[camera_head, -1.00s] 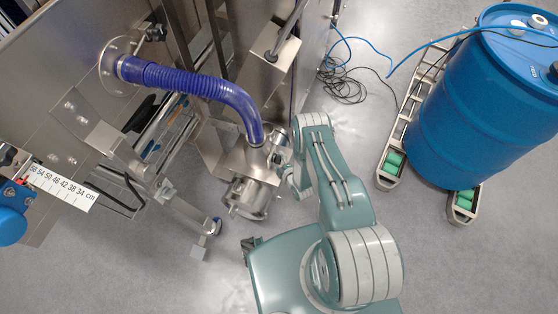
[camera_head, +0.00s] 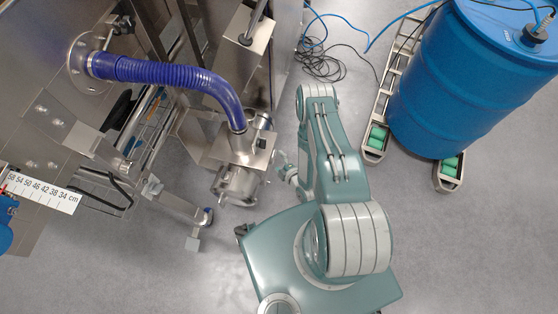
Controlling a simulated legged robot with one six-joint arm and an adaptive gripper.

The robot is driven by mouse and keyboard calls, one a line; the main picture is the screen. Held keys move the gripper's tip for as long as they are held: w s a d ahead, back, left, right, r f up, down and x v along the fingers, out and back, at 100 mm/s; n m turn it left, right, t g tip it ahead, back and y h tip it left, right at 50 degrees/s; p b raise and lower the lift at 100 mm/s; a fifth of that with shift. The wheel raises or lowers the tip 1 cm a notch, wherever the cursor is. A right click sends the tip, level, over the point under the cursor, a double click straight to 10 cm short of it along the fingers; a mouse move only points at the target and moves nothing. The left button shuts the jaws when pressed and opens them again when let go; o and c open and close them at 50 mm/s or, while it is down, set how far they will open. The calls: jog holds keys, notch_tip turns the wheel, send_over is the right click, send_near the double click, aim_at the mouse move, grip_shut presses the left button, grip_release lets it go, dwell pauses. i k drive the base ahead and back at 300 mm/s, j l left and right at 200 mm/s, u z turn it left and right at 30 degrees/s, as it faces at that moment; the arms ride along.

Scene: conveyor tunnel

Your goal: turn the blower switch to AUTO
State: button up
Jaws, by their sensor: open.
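No switch or AUTO mark can be made out. A steel blower-like unit (camera_head: 240,180) stands on the floor left of my arm, with a ribbed blue-violet hose (camera_head: 175,75) running from its top to a flange on the machine wall. My gripper (camera_head: 283,160) shows small at the left side of my folded arm, just right of the steel unit and apart from it in the picture. It holds nothing that I can see. Its fingers are too small to make out clearly, and part of the wrist is hidden behind my arm.
A steel machine frame (camera_head: 165,208) fills the left side, with a centimetre scale (camera_head: 45,188) at the lower left. A blue drum (camera_head: 470,85) stands on a roller carrier (camera_head: 376,150) at right. Blue and black cables (camera_head: 318,62) lie on the floor. Grey floor is clear at lower right.

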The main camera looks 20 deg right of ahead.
aim_at(155, 187)
jog(key=u, duration=1.5)
